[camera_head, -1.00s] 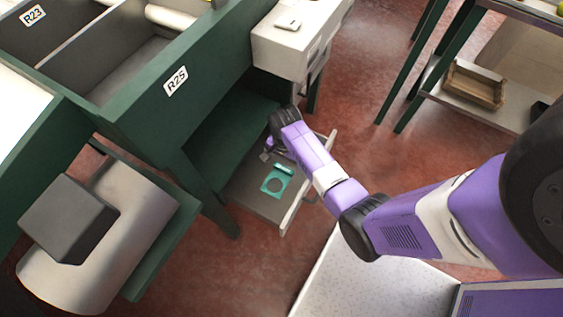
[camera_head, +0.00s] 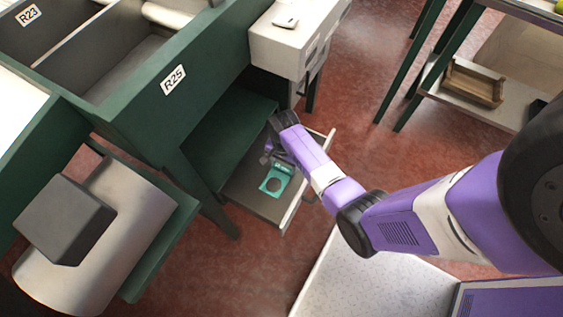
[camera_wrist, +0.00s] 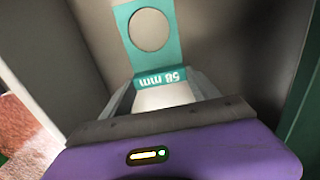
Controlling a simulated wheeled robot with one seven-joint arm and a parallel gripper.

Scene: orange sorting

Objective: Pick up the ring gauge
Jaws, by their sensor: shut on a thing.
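The ring gauge (camera_wrist: 168,54) is a flat teal plate with a round hole and an upright end marked "58 mm". In the wrist view its marked end lies between my fingertips. My gripper (camera_wrist: 162,88) is shut on that end. In the head view the ring gauge (camera_head: 275,181) is in the open drawer (camera_head: 252,200), and my gripper (camera_head: 268,158) reaches down to its far end, partly hidden by my wrist. I cannot tell whether the gauge is clear of the drawer floor.
The drawer's pale front (camera_head: 293,211) stands to the right of the gauge. A green bench with bins labelled R25 (camera_head: 174,80) is above and left. A wooden crate (camera_head: 473,82) sits on a shelf at the right.

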